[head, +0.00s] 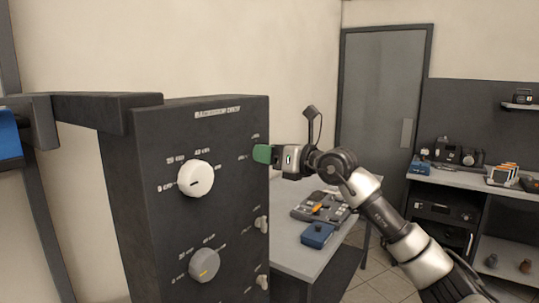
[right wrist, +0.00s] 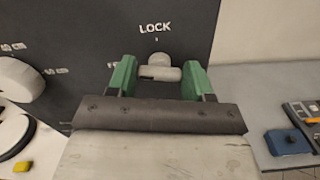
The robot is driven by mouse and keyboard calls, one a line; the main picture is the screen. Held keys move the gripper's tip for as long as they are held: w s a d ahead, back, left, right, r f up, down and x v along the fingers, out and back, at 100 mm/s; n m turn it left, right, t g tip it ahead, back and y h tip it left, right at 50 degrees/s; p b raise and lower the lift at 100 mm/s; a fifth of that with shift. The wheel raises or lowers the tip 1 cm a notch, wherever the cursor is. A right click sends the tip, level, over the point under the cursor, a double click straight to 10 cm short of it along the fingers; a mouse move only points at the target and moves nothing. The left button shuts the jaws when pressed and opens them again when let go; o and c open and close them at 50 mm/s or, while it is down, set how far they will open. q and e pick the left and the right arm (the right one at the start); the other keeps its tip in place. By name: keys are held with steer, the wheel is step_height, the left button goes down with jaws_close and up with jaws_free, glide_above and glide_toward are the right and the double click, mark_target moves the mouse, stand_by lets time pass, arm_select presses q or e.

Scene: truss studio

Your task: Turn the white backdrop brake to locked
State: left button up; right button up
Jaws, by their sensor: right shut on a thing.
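A dark control box (head: 160,215) stands close on the left in the head view. My right gripper (head: 262,153), with green fingers, is at the upper right of its face. In the right wrist view, my right gripper (right wrist: 158,80) is shut on a small pale brake knob (right wrist: 160,72), with a finger on each side. The knob's bar lies roughly level below the LOCK label. Another label, starting with F, is at its left, partly hidden by a finger. In the head view the fingers hide this knob. My left gripper is not in view.
Two white dials, an upper one (head: 195,179) and a lower one (head: 204,265), are on the box, with two small levers (head: 262,223) below my right gripper. A grey table (head: 285,250) behind holds a blue box (head: 317,235). A shelf bench is at right.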

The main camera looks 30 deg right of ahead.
steer(key=shift+d+f+m+p, duration=0.1)
steer(key=shift+m+p, duration=0.5)
steer(key=shift+m, duration=3.3)
steer(key=shift+d+f+m+p, duration=0.1)
steer(key=shift+m+p, duration=0.5)
steer(key=shift+m, duration=3.3)
steer(key=o, duration=0.9)
steer(key=shift+o, duration=0.2)
steer(key=b+v, duration=0.6)
steer(key=v, duration=0.4)
steer(key=shift+s+d, duration=0.15)
steer(key=shift+s, duration=0.1)
